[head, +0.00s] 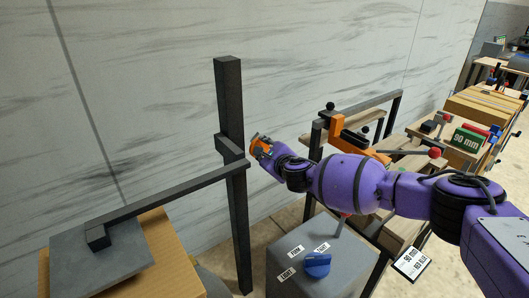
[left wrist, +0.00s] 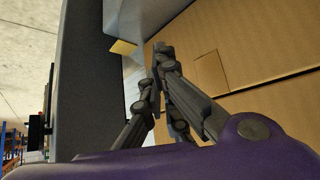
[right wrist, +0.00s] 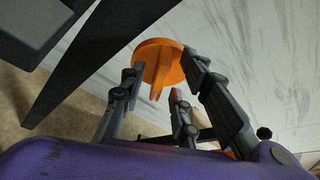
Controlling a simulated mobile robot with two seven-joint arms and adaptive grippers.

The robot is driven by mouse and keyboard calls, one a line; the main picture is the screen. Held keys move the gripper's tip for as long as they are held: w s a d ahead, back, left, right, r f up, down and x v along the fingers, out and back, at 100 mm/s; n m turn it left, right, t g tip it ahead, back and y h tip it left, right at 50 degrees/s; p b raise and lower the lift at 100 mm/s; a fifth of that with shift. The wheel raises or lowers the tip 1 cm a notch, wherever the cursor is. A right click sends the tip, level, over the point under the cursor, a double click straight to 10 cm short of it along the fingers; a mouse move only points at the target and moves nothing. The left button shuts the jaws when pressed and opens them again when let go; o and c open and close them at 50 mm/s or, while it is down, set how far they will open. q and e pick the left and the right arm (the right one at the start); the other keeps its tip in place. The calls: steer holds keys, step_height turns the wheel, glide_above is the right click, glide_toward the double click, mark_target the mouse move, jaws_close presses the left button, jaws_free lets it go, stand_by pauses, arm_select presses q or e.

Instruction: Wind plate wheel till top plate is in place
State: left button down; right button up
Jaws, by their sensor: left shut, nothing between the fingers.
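The orange plate wheel (right wrist: 155,60) shows in the right wrist view as a disc with a fin, between my right gripper's fingertips (right wrist: 163,66). The fingers are spread across about the disc's width; I cannot tell whether they press on it. In the head view my right gripper (head: 262,150) is at the orange wheel, just right of the dark post (head: 230,110).
A grey cabinet (head: 290,255) with a blue knob (head: 317,265) and labels stands below my right arm. A bench with an orange clamp (head: 345,135) and rods is behind it. The cardboard box (head: 165,245) is at lower left. A marble-patterned wall is behind the post.

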steer(key=shift+r, duration=0.1)
steer(key=c, duration=0.6)
jaws_close()
arm_select(q)
steer(key=shift+s+a+f, duration=0.15)
steer(key=shift+s+a, duration=0.2)
steer(key=shift+s, duration=0.15)
steer(key=shift+w, duration=0.1)
